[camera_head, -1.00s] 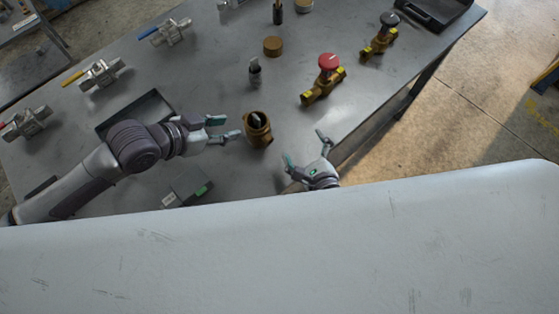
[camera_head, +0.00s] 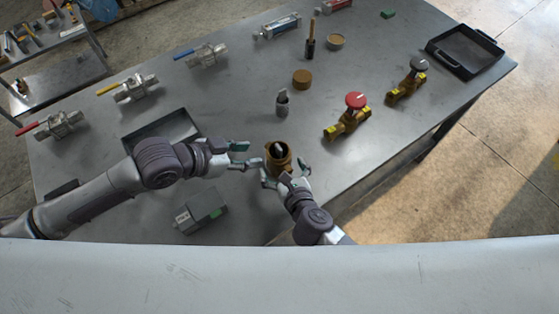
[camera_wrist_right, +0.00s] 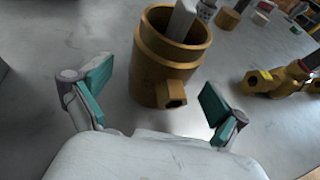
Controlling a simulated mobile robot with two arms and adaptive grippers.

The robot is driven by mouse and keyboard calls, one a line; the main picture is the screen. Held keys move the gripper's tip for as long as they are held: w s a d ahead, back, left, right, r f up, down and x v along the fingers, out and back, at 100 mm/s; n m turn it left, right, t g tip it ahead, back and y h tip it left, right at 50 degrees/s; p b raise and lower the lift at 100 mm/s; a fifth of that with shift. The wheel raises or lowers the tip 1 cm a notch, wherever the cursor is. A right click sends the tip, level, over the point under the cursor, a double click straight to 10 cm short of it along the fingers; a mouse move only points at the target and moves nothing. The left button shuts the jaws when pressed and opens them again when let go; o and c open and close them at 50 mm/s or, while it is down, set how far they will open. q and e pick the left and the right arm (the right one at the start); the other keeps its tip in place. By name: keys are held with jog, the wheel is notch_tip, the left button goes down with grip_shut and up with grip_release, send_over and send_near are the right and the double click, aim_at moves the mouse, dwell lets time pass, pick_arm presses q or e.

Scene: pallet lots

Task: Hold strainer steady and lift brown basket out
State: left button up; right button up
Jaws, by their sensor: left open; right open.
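The strainer (camera_head: 270,166) is a brass-brown, cup-like body standing upright on the grey table, with a hexagonal side port facing my right gripper in the right wrist view (camera_wrist_right: 153,58). A flat grey piece (camera_wrist_right: 182,20) sticks up from its open top; I cannot make out a brown basket inside. My left gripper (camera_head: 249,155) is open and empty, its fingertips just left of the strainer. My right gripper (camera_head: 285,172) is open at the strainer's near side. In the right wrist view its fingers (camera_wrist_right: 157,92) are spread, with the strainer beyond and between them, apparently untouched.
A small grey cylinder (camera_head: 282,106) and a brown round cap (camera_head: 302,79) stand behind the strainer. A red-handled brass valve (camera_head: 348,120) is to the right. A grey box (camera_head: 202,209) and dark tray (camera_head: 160,134) lie near my left arm. Bare table surrounds the strainer.

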jog(key=shift+x, duration=1.4)
jog(key=shift+c, duration=0.2)
jog(key=c, duration=1.8)
